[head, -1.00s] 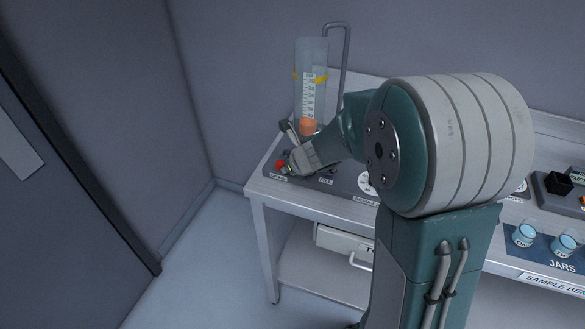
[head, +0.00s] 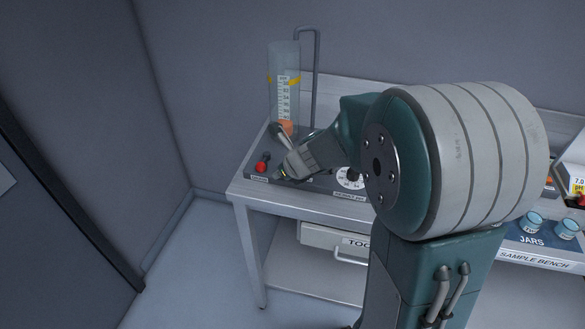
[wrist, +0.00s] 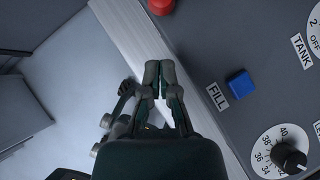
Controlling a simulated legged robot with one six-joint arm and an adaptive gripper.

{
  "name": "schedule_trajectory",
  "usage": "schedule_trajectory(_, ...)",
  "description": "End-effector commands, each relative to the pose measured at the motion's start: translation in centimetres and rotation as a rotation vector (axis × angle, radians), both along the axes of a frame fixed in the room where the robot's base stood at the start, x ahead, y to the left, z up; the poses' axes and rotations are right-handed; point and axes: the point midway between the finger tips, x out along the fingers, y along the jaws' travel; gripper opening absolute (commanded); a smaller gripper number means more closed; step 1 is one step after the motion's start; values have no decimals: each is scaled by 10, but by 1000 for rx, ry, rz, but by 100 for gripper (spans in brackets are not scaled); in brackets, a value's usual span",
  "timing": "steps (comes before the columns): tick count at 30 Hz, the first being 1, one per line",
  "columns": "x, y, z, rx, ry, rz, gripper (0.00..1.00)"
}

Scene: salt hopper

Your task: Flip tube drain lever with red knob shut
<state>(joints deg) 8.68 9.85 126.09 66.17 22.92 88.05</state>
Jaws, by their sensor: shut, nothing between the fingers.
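The red knob (head: 262,166) of the drain lever sits at the left end of the grey control panel, near the front of the bench. It also shows at the top edge of the wrist view (wrist: 160,5), cut off by the frame. The lever's arm is too small or hidden to tell its angle. The clear tube (head: 284,70), with a scale and an orange piece low inside, stands behind the knob. My gripper (head: 279,174) is shut and empty, just right of the knob and apart from it. In the wrist view its fingertips (wrist: 158,66) meet over the panel's front edge.
A blue button (wrist: 240,84) labelled FILL and a black dial knob (wrist: 289,158) are on the panel to the right. Jars (head: 532,222) stand at the bench's right. A drawer (head: 335,243) hangs below. Floor left of the bench is clear.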

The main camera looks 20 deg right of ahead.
Motion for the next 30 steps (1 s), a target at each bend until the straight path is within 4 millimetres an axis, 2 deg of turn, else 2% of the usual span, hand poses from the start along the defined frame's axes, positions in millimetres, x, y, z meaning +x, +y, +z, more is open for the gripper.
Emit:
schedule_trajectory(12,-37,-15,49,-1,-4,-2,0)
schedule_trajectory(16,-44,-18,58,0,-1,-3,0)
schedule_trajectory(23,-48,-19,61,-2,0,2,0)
schedule_trajectory(26,-53,-15,67,-47,-19,70,0)
schedule_trajectory(30,-79,1,83,-249,-93,361,0)
